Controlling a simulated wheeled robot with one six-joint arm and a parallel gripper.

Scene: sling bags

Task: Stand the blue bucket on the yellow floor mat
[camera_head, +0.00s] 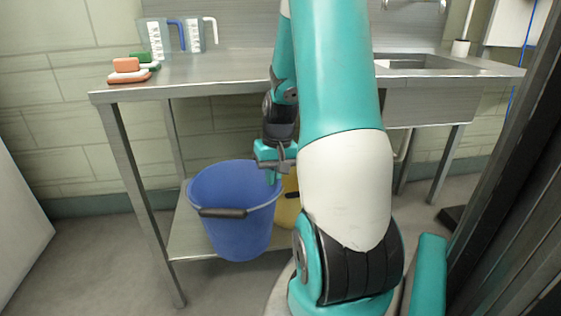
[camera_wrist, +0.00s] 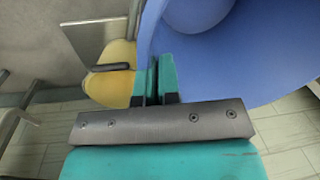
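The blue bucket (camera_head: 235,225) is upright at the low shelf under the steel table, its dark handle grip hanging at the front. Its base overlaps the shelf's front edge in the picture; I cannot tell whether it rests there or hangs just above. My gripper (camera_head: 272,178) is at the bucket's right rim, pointing down. In the wrist view the fingers (camera_wrist: 155,75) are close together with the blue bucket's (camera_wrist: 240,55) wall running in between them, so they look shut on the rim. I see no yellow floor mat in either view.
A yellow bucket (camera_head: 287,210) stands just right of the blue one, partly behind my arm; it also shows in the wrist view (camera_wrist: 110,75). The steel table (camera_head: 230,72) is overhead, with legs either side. Bare floor (camera_head: 95,260) lies at front left.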

